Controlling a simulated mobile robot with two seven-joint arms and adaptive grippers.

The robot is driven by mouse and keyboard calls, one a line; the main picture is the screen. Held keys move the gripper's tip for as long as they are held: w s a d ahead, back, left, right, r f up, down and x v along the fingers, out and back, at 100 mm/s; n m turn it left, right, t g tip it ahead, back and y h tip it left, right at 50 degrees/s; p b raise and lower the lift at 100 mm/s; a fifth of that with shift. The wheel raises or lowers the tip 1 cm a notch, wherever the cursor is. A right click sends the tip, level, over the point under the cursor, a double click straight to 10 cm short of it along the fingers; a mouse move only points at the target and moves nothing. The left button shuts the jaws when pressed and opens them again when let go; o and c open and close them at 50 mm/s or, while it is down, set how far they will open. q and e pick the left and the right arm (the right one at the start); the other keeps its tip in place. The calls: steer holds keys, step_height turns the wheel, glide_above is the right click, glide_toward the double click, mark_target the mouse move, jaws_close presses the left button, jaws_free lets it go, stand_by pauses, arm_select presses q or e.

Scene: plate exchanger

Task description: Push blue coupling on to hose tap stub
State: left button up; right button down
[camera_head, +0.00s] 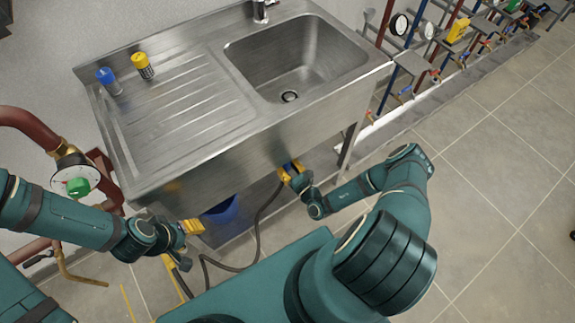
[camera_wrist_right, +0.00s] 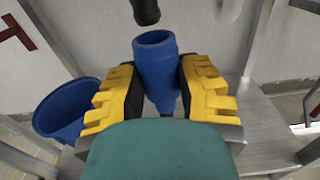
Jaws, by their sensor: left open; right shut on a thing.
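The blue coupling (camera_wrist_right: 157,62) is a hollow blue cylinder with its open end facing up and away in the right wrist view. My right gripper (camera_head: 290,172) is shut on it, with yellow fingers on both sides, in front of the sink's lower edge. A dark, round-ended stub (camera_wrist_right: 146,10), apparently the hose tap stub, shows at the top of the right wrist view. It is apart from the coupling's open end, with a visible gap. The head view does not show the stub. My left gripper (camera_head: 184,244) is open and empty, low at the left.
A steel sink (camera_head: 180,110) stands above, with blue and yellow-capped bottles on it. A blue bucket (camera_head: 222,210) is below; it also shows in the wrist view (camera_wrist_right: 62,112). A dark hose (camera_head: 257,225) runs down from my right gripper. A gauge (camera_head: 77,172) is at left.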

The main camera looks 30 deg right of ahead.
steer(key=shift+f, duration=1.5)
steer(key=shift+f, duration=0.95)
